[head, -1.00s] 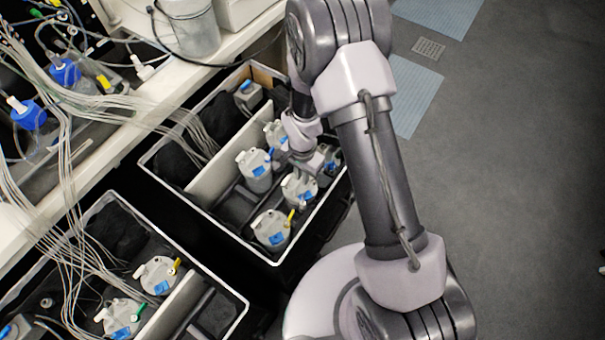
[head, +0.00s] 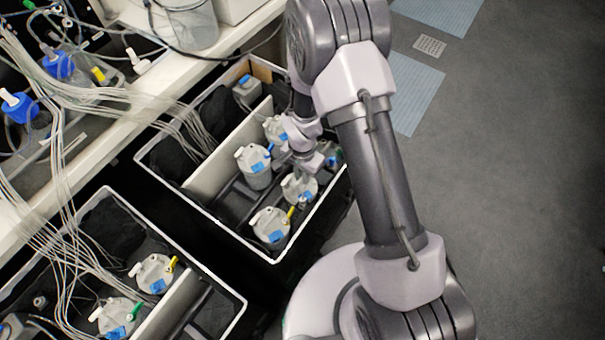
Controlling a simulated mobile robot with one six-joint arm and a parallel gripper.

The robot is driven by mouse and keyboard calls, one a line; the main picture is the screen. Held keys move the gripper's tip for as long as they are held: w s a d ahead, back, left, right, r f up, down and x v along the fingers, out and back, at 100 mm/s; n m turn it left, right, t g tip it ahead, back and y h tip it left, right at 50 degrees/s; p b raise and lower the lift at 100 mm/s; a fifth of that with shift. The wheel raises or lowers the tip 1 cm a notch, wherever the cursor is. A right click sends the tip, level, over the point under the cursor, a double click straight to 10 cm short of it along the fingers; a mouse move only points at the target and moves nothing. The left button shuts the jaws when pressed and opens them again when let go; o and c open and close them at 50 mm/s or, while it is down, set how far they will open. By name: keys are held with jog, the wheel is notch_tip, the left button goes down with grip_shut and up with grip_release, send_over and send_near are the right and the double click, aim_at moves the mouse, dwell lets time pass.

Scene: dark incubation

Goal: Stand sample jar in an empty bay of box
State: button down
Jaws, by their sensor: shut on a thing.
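A pale grey, lidded sample jar (head: 299,188) with a blue label is upright directly under my gripper (head: 303,164), inside the black box with a white rim (head: 222,228). My gripper is shut on this jar, though the wrist hides much of the grip. Whether the jar's base rests on the box floor cannot be seen. Other similar jars stand in the box: one left (head: 253,166), one with a yellow fitting in front (head: 270,226), and one behind (head: 276,130). Another blue-marked item (head: 332,158) is partly hidden at right. A dark space shows left of the front jar.
A white divider (head: 228,160) splits the box, with dark material and tubes beyond it. A second box (head: 228,326) with jars (head: 154,273) lies lower left. A white bench edge (head: 130,118) with tubing runs along the left. Floor at right is open.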

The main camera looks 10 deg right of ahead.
jog(key=shift+s+f+b, duration=0.1)
jog(key=shift+f+b, duration=0.3)
jog(key=shift+f, duration=0.05)
jog(key=c, duration=1.4)
grip_release()
notch_tip(320, 180, up, 9)
jog(key=p, duration=0.6)
